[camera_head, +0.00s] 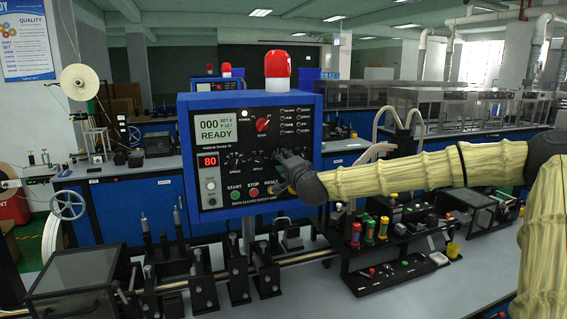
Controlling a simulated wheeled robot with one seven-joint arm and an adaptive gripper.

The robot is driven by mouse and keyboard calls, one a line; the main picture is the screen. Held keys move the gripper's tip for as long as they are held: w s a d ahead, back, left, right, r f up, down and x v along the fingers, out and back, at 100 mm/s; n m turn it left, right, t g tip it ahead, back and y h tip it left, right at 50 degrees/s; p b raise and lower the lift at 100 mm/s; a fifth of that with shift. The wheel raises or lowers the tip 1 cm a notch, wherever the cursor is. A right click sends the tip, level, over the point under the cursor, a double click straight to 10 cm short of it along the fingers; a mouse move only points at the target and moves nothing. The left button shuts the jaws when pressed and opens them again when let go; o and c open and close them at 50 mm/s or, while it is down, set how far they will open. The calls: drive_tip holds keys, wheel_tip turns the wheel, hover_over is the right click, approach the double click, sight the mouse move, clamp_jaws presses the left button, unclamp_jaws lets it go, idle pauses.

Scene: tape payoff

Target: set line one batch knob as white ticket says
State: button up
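The blue control box (185,150) with a black face stands at the middle of the view. Its face bears a red knob (262,125) at the upper middle. Small dark dials marked speed (237,160) and pitch (258,159) sit below it. A further dial to their right is hidden or merged with my dark gripper (283,160). My gripper is at the right half of the face, close to it; contact and finger opening cannot be made out. A pale screen (215,129) reads 000 and READY. I cannot make out a white ticket.
Green start (236,195), red stop (253,192) and yellow reset buttons line the box's lower edge, near my wrist. A red display (209,161) reads 80. A red beacon (277,70) tops the box. Bottles (369,230) and fixtures crowd the bench below.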

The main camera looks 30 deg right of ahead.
drive_tip(key=o, duration=0.3)
drive_tip(key=shift+f, duration=0.1)
drive_tip(key=shift+s, duration=0.1)
drive_tip(key=shift+v, duration=5.85)
drive_tip(key=shift+a, duration=0.1)
